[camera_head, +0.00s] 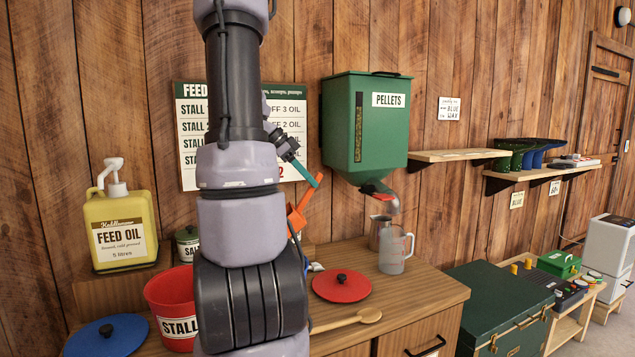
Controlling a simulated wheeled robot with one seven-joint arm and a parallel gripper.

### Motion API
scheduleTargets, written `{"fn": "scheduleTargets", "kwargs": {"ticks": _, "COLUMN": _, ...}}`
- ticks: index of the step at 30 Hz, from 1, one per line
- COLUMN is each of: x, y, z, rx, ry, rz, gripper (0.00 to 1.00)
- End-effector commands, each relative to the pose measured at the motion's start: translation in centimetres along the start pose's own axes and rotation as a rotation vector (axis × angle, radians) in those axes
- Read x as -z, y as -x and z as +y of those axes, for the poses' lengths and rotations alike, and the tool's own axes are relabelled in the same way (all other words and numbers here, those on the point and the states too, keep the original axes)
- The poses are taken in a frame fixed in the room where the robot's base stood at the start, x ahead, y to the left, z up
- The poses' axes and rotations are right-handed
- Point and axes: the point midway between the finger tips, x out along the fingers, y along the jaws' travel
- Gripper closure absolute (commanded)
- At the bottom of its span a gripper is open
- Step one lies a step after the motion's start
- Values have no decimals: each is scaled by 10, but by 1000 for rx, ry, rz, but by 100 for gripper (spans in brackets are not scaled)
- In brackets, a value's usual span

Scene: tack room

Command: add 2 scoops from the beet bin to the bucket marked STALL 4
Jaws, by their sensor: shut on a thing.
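A red bucket (170,304) stands on the counter at lower left, labelled "STALL"; its number is hidden behind my arm. My gripper (304,174) is small and partly hidden beside my arm, in front of the feed board and above the counter. It is shut on an orange scoop (296,220), which is tilted below it and partly covered by my arm. I see no bin marked beet in this view. My arm hides the middle of the counter, so the scoop's contents and what lies beneath cannot be told.
A yellow feed oil jug (122,232) stands on a shelf at left. A blue lid (107,338), red lid (341,286), wooden spoon (350,321) and clear measuring jug (395,252) lie on the counter. A green pellet dispenser (388,135) hangs above; a green chest (495,300) stands right.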

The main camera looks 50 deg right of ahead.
Motion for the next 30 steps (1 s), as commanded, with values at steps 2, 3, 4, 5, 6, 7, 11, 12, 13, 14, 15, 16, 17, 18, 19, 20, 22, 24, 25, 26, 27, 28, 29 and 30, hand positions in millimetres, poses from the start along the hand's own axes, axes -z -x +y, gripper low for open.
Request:
{"fn": "scheduleTargets", "kwargs": {"ticks": 2, "x": -5, "y": 7, "z": -1, "rx": 2, "ry": 4, "rz": 36, "gripper": 100}}
{"fn": "scheduleTargets", "kwargs": {"ticks": 3, "x": -7, "y": 10, "z": 0, "rx": 0, "ry": 5, "rz": 53, "gripper": 100}}
{"fn": "scheduleTargets", "kwargs": {"ticks": 4, "x": -8, "y": 12, "z": 0, "rx": 1, "ry": 5, "rz": 68, "gripper": 100}}
{"fn": "scheduleTargets", "kwargs": {"ticks": 5, "x": -10, "y": 14, "z": 0, "rx": 0, "ry": 5, "rz": 81, "gripper": 100}}
{"fn": "scheduleTargets", "kwargs": {"ticks": 6, "x": -11, "y": 17, "z": 0, "rx": 1, "ry": 5, "rz": 100, "gripper": 100}}
{"fn": "scheduleTargets", "kwargs": {"ticks": 7, "x": -12, "y": 20, "z": 0, "rx": 1, "ry": 3, "rz": 114, "gripper": 100}}
{"fn": "scheduleTargets", "kwargs": {"ticks": 11, "x": -18, "y": 30, "z": 0, "rx": 0, "ry": 4, "rz": 174, "gripper": 100}}
{"fn": "scheduleTargets", "kwargs": {"ticks": 12, "x": -20, "y": 33, "z": 0, "rx": 0, "ry": 4, "rz": 193, "gripper": 100}}
{"fn": "scheduleTargets", "kwargs": {"ticks": 13, "x": -21, "y": 36, "z": 0, "rx": 1, "ry": 5, "rz": 206, "gripper": 100}}
{"fn": "scheduleTargets", "kwargs": {"ticks": 14, "x": -22, "y": 38, "z": 0, "rx": 2, "ry": 4, "rz": 221, "gripper": 100}}
{"fn": "scheduleTargets", "kwargs": {"ticks": 15, "x": -24, "y": 41, "z": 0, "rx": 2, "ry": 3, "rz": 238, "gripper": 100}}
{"fn": "scheduleTargets", "kwargs": {"ticks": 16, "x": -26, "y": 43, "z": 0, "rx": 2, "ry": 2, "rz": 249, "gripper": 100}}
{"fn": "scheduleTargets", "kwargs": {"ticks": 17, "x": -27, "y": 45, "z": 0, "rx": 2, "ry": 2, "rz": 259, "gripper": 100}}
{"fn": "scheduleTargets", "kwargs": {"ticks": 18, "x": -24, "y": 43, "z": 0, "rx": -2, "ry": -4, "rz": 248, "gripper": 100}}
{"fn": "scheduleTargets", "kwargs": {"ticks": 19, "x": -21, "y": 40, "z": 1, "rx": -3, "ry": -4, "rz": 231, "gripper": 100}}
{"fn": "scheduleTargets", "kwargs": {"ticks": 20, "x": -20, "y": 37, "z": 1, "rx": -3, "ry": -3, "rz": 215, "gripper": 100}}
{"fn": "scheduleTargets", "kwargs": {"ticks": 22, "x": -16, "y": 32, "z": 1, "rx": -2, "ry": -4, "rz": 180, "gripper": 100}}
{"fn": "scheduleTargets", "kwargs": {"ticks": 24, "x": -12, "y": 27, "z": 0, "rx": 0, "ry": -5, "rz": 146, "gripper": 100}}
{"fn": "scheduleTargets", "kwargs": {"ticks": 25, "x": -11, "y": 25, "z": 0, "rx": -2, "ry": -3, "rz": 132, "gripper": 100}}
{"fn": "scheduleTargets", "kwargs": {"ticks": 26, "x": -9, "y": 22, "z": 0, "rx": -3, "ry": -4, "rz": 117, "gripper": 100}}
{"fn": "scheduleTargets", "kwargs": {"ticks": 27, "x": -7, "y": 19, "z": 0, "rx": -3, "ry": -3, "rz": 98, "gripper": 100}}
{"fn": "scheduleTargets", "kwargs": {"ticks": 28, "x": -6, "y": 17, "z": 0, "rx": -3, "ry": -3, "rz": 84, "gripper": 100}}
{"fn": "scheduleTargets", "kwargs": {"ticks": 29, "x": -4, "y": 15, "z": 0, "rx": -2, "ry": -4, "rz": 69, "gripper": 100}}
{"fn": "scheduleTargets", "kwargs": {"ticks": 30, "x": -1, "y": 12, "z": 0, "rx": -1, "ry": -5, "rz": 51, "gripper": 100}}
